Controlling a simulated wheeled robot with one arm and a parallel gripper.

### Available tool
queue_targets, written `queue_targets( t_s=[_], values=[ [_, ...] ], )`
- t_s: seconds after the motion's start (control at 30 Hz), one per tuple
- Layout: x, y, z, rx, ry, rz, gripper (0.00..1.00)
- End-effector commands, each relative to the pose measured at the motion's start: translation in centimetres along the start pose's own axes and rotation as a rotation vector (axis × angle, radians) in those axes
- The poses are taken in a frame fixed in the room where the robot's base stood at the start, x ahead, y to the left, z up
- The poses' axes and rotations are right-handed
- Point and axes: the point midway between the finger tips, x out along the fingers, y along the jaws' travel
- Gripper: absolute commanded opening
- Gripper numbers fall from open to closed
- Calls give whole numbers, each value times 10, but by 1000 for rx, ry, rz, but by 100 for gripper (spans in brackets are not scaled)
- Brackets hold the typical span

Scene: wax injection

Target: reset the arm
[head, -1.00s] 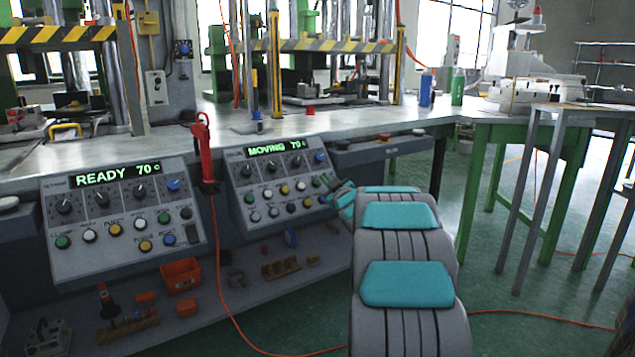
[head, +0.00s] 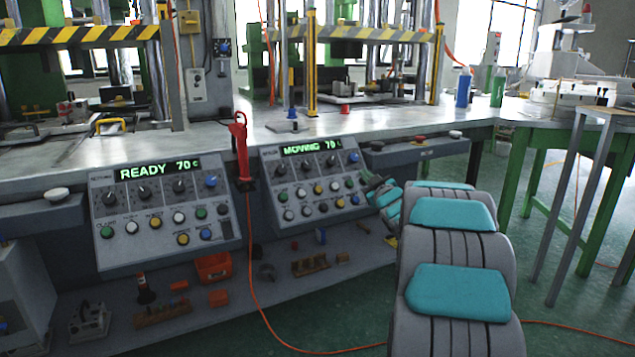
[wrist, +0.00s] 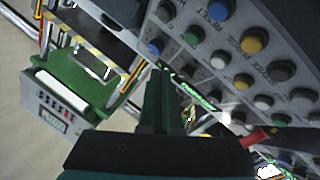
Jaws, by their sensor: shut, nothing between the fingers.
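My arm, grey with teal pads, reaches from the bottom right of the head view toward the right control panel (head: 318,190). My gripper (head: 371,181) is small there, by the right edge of that panel. In the wrist view its dark green fingers (wrist: 160,78) are together with nothing between them. Panel buttons and knobs fill the upper right of that view; I cannot tell whether the fingers touch anything. The right panel's display reads MOVING. The left control panel (head: 165,212) reads READY 70 c.
A red-handled tool (head: 241,150) hangs between the panels with an orange cable to the floor. The lower shelf holds orange bins (head: 213,267) and small parts. Blue (head: 463,90) and green bottles stand on the bench. Green-framed tables are at right; open green floor lies between.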

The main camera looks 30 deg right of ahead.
Motion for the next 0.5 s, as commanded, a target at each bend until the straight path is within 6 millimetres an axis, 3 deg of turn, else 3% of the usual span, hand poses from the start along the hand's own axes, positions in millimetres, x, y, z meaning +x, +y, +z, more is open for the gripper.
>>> queue_targets(
  t_s=[0.27, 0.37, 0.5],
  values=[
    [-3, -6, -3, 9, -34, -2, 0],
    [-11, -23, -6, 30, -123, -9, 0],
    [-43, -61, -6, 80, -321, -34, 0]
  ],
)
